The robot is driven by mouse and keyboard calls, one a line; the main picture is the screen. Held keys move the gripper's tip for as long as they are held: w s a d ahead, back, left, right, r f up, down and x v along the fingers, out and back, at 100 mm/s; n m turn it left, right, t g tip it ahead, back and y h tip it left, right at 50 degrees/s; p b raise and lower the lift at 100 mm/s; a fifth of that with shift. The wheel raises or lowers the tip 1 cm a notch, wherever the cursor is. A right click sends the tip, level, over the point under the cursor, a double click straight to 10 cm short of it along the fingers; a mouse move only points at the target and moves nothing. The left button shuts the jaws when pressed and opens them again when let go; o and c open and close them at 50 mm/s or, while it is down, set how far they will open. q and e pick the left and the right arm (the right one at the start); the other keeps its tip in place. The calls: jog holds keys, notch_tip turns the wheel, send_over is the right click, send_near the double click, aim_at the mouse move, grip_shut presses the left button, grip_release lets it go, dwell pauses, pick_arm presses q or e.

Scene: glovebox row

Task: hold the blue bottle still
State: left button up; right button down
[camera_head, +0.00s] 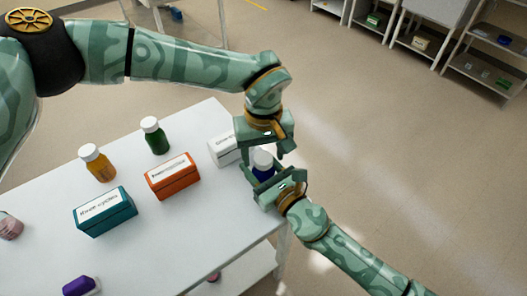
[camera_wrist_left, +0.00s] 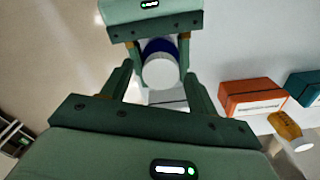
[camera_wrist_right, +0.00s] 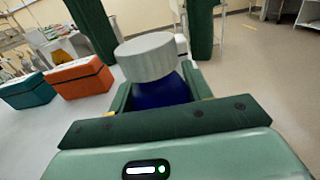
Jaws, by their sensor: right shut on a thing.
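The blue bottle (camera_head: 263,173) with a white cap is at the right end of the white table, between my two grippers. My right gripper (camera_head: 270,183) is shut on the bottle's body, reaching in from the lower right. In the right wrist view the blue bottle (camera_wrist_right: 162,93) looks upright between its fingers. My left gripper (camera_head: 265,152) comes down from above, open, with a finger on either side of the bottle's cap. In the left wrist view the blue bottle (camera_wrist_left: 160,47) shows cap first, with gaps to both left fingers. Its base is hidden.
A white box (camera_head: 224,150) lies just left of the grippers. An orange box (camera_head: 173,178), a teal box (camera_head: 105,212), a green bottle (camera_head: 155,138) and an orange bottle (camera_head: 98,165) stand farther left on the table (camera_head: 190,235).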

pick_arm(q)
jog(key=shift+r, duration=2.25)
jog(key=shift+s, duration=0.1)
jog(key=shift+c, duration=0.3)
